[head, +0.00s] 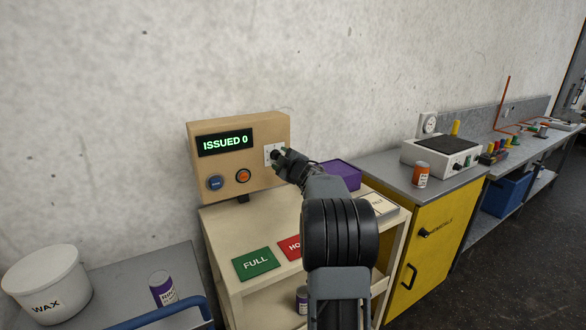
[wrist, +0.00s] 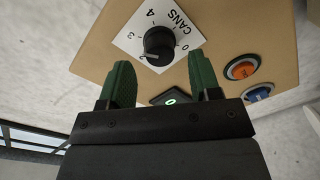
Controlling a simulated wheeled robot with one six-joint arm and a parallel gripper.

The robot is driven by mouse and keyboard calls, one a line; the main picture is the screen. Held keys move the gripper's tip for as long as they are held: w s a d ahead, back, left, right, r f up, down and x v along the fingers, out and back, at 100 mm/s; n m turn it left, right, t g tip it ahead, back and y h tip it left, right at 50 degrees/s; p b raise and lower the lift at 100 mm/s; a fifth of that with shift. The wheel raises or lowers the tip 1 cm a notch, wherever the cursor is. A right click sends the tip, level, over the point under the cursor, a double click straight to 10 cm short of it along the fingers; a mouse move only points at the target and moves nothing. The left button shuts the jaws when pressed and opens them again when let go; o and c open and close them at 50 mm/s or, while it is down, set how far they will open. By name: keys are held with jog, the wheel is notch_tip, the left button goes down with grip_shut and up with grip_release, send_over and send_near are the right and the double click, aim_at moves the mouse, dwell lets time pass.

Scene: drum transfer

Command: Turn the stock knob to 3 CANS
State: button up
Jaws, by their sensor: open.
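The stock knob (wrist: 160,44) is a black round knob on a white dial plate (wrist: 128,42) marked CANS, with 0, 3 and 4 readable in the wrist view. A pale line on the knob's face points to the lower left there, below the 3; which number it marks is unclear. My gripper (wrist: 160,66) is open, its two green fingers on either side of the knob with gaps showing. In the head view my gripper (head: 283,156) is at the dial plate (head: 269,151) on the tan dispenser box (head: 240,179) and largely hides the knob. The display (head: 225,142) reads ISSUED 0.
A blue button (head: 215,183) and an orange button (head: 243,176) sit on the box face. The cream cart below holds a green FULL card (head: 256,263), a red card (head: 289,247) and a purple bin (head: 342,174). A yellow cabinet (head: 432,235) stands to the right.

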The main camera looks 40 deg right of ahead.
jog(key=s+a+b, duration=0.1)
jog(key=s, duration=1.1)
jog(key=shift+a+r, duration=0.2)
jog(key=shift+a, duration=0.05)
